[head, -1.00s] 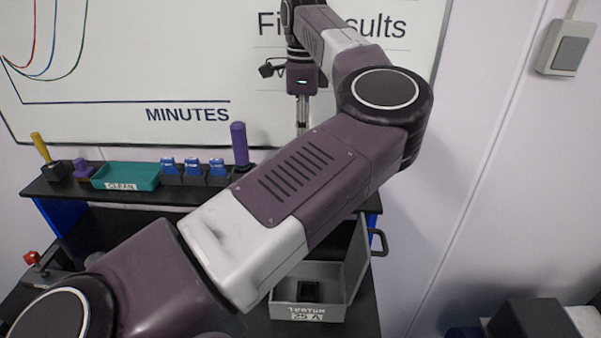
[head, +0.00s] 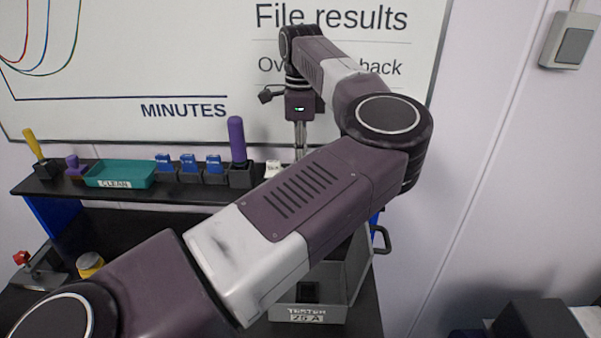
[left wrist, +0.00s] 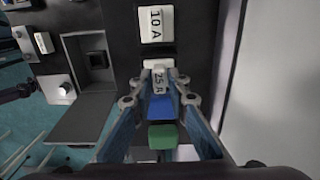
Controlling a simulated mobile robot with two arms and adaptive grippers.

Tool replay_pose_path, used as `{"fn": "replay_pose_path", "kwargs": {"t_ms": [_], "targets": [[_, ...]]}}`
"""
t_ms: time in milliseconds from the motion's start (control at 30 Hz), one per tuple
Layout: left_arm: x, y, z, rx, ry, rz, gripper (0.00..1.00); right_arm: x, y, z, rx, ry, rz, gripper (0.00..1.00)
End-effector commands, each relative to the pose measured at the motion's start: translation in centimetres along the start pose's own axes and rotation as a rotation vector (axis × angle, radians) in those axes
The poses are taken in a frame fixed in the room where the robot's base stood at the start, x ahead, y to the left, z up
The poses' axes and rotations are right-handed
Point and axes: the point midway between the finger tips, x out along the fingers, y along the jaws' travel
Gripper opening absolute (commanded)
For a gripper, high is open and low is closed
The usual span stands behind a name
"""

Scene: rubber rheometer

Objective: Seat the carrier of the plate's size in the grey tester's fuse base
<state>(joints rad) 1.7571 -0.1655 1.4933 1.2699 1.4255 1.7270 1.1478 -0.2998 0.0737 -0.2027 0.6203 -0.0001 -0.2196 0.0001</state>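The grey tester (head: 348,270) stands at the lower middle of the head view, partly hidden behind my left arm. Its front plate (head: 306,315) reads "TESTER 25 A". Its lid is open and the dark fuse base (left wrist: 97,60) shows inside in the left wrist view. My left gripper (head: 300,147) points down over the shelf. In the left wrist view its open fingers (left wrist: 160,78) stand on either side of the white 25 A carrier (left wrist: 159,84); I cannot tell if they touch it. A white 10 A carrier (left wrist: 155,24) sits beside it. My right gripper is not in view.
Blue (left wrist: 160,107) and green (left wrist: 162,136) pieces stand in line with the carriers. The shelf also bears a teal tray (head: 120,174), blue blocks (head: 189,163) and a tall purple-handled tool (head: 237,142). A red-knobbed device (head: 22,258) is at the lower left.

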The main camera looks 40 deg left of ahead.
Motion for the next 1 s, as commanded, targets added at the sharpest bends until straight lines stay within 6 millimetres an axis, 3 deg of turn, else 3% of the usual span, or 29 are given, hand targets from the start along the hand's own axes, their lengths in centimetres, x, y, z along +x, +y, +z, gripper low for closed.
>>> {"fn": "replay_pose_path", "kwargs": {"t_ms": [100,367,1000], "targets": [[0.0,0.0,0.0,0.000,0.000,0.000,0.00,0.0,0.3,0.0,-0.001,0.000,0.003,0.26],[-0.2,0.0,0.0,0.000,0.000,0.000,0.00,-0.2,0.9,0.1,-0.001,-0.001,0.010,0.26],[-4.5,-0.1,0.0,0.000,0.000,0.000,0.00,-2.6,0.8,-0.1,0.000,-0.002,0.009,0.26]]}}
